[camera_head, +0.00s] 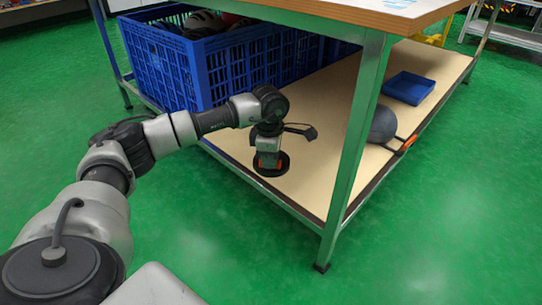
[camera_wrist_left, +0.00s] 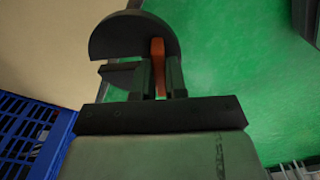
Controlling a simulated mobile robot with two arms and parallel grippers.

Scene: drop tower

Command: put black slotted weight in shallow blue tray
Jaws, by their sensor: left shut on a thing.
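The black slotted weight (camera_head: 270,168) is a dark disc below my left gripper (camera_head: 267,152). The gripper is shut on it, at an orange part between the fingers, and holds it near the front edge of the lower shelf. I cannot tell the gap to the shelf. In the left wrist view the weight (camera_wrist_left: 132,34) shows its slot at the left, beyond the gripper fingers (camera_wrist_left: 159,75). The shallow blue tray (camera_head: 409,86) lies on the lower shelf at the right, apart from the gripper, and looks empty. My right gripper is not in view.
A large blue crate (camera_head: 225,72) with helmet-like things stands on the shelf (camera_head: 319,93) at the left. A green metal table leg (camera_head: 357,139) stands between gripper and tray. A dark rounded thing (camera_head: 382,123) with an orange-tipped handle lies before the tray. The tabletop (camera_head: 345,15) overhangs the shelf.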

